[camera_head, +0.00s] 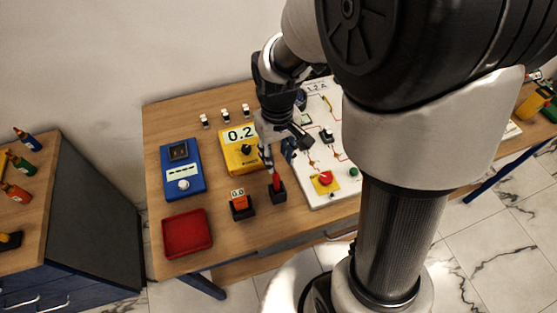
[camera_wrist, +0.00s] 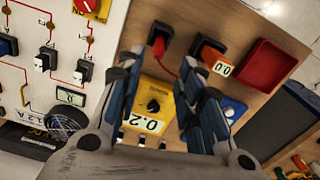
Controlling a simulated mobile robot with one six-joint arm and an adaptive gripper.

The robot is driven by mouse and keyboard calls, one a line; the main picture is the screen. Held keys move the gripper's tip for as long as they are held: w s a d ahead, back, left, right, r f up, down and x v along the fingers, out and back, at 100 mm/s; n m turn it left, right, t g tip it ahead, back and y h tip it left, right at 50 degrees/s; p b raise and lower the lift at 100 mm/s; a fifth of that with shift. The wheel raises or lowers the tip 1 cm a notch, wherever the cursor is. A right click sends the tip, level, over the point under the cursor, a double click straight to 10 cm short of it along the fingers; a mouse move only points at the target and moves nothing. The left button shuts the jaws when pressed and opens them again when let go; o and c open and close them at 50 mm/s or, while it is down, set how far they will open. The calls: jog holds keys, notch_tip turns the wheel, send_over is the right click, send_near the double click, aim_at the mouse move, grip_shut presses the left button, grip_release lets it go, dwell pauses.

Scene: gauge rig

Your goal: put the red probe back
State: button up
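The red probe (camera_head: 276,182) stands upright in a small black holder (camera_head: 279,195) near the table's front edge. In the wrist view the red probe (camera_wrist: 158,46) shows in its black holder (camera_wrist: 161,32), with a red cable running from it toward the yellow meter (camera_wrist: 157,92). My gripper (camera_head: 279,160) is above and just behind the probe. In the wrist view my gripper (camera_wrist: 162,62) has its two fingers wide apart with nothing between them. The probe lies beyond the fingertips, apart from them as far as I can tell.
An orange device reading 0.0 (camera_head: 239,201) sits in a black holder left of the probe. A blue box (camera_head: 182,170), a red tray (camera_head: 187,233) and a white circuit board (camera_head: 325,185) are around. Bare wood (camera_head: 227,240) lies along the front edge.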

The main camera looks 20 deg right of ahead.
jog(key=s+r+m+t, duration=0.1)
jog(key=s+r+t, duration=0.3)
jog(key=s+r, duration=1.1)
jog(key=shift+r+m+t, duration=0.2)
jog(key=shift+m+t, duration=0.1)
jog(key=shift+m, duration=0.1)
